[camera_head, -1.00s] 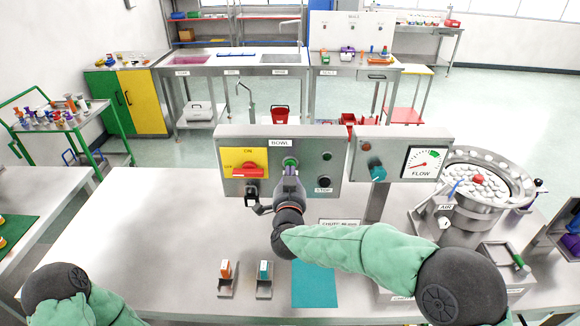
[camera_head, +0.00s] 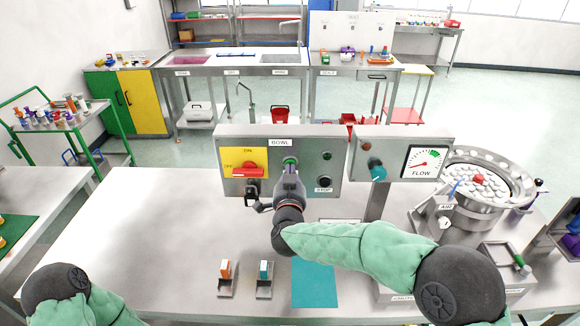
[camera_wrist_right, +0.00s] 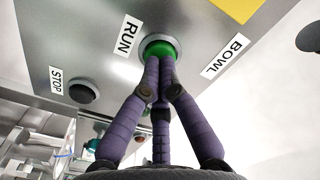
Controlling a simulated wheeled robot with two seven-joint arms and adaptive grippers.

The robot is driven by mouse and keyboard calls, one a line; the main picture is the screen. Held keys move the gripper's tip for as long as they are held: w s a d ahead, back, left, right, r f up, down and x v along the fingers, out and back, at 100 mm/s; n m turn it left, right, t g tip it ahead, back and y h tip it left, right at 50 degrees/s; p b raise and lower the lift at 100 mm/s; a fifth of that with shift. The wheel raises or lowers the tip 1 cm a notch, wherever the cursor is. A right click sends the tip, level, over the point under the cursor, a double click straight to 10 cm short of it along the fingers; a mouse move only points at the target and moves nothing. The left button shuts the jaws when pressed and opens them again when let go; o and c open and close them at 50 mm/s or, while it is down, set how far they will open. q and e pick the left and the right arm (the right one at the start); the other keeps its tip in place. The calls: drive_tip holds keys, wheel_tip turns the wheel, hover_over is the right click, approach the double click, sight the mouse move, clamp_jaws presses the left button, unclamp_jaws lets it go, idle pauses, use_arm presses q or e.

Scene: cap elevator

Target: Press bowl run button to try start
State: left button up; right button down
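The grey BOWL panel (camera_head: 305,190) stands upright at the middle of the table. Its green run button (camera_head: 290,161) also shows in the right wrist view (camera_wrist_right: 160,47), next to the RUN label. My right gripper (camera_wrist_right: 158,75) has its purple fingers drawn together and empty, with the tips at the green button. They overlap its lower edge, and I cannot tell whether they press it. In the head view my right gripper (camera_head: 289,172) covers the area just below the button. My left gripper is out of view; only part of my left arm shows at the lower left.
A red knob (camera_head: 248,170) on a yellow plate lies left of the button. The dark stop button (camera_wrist_right: 83,92) is on its other side. The FLOW panel (camera_head: 400,165) and round bowl feeder (camera_head: 482,185) stand to the right. The table's left part is clear.

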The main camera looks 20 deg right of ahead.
drive_tip(key=shift+w+d, duration=0.15)
drive_tip(key=shift+w, duration=0.35)
idle(0.8)
drive_tip(key=shift+v, duration=2.75)
